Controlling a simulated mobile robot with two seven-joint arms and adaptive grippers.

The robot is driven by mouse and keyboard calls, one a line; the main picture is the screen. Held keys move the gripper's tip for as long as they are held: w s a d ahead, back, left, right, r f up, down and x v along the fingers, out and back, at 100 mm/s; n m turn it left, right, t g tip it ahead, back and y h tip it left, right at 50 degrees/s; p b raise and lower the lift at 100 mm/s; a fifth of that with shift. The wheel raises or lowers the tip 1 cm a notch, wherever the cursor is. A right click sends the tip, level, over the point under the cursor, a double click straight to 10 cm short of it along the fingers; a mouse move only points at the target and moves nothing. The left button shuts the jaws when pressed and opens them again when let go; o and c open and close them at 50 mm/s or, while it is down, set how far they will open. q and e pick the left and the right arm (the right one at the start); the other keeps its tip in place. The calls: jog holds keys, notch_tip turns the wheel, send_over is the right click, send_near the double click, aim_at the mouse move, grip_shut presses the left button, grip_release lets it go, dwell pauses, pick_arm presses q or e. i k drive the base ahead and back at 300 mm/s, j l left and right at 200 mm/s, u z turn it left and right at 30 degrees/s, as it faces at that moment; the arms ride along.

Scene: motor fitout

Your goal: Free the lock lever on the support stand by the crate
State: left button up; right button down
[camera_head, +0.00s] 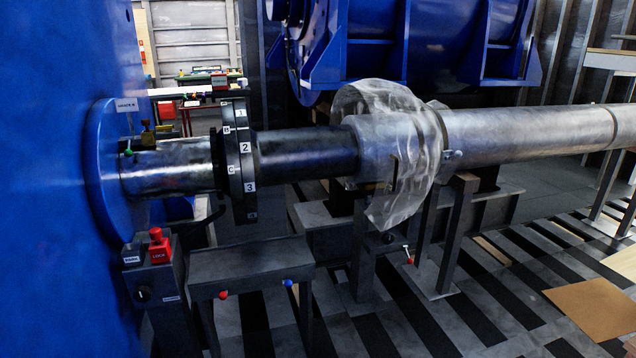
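A grey support stand (447,248) with two posts and a flat foot stands under the shaft's pale flanged part. A small lever with a red tip (409,260) shows beside its left post; I cannot tell whether it is locked or free. Another stand (615,190) is cut off at the right edge, and no lever shows on it. A flat brown panel (595,307) lies at the lower right; I cannot tell whether it belongs to a crate. Neither of my grippers is in view.
A long metal shaft (520,133) crosses at mid-height, with a numbered disc (237,160) and clear sheeting (400,200). A grey bench (250,262) with red and blue knobs and a red-button control post (159,246) stand in front. Striped floor (480,310) is open at lower right.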

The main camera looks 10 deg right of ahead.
aim_at(411, 261)
jog(key=i, duration=1.6)
jog(key=i+u, duration=0.1)
jog(key=i, duration=0.15)
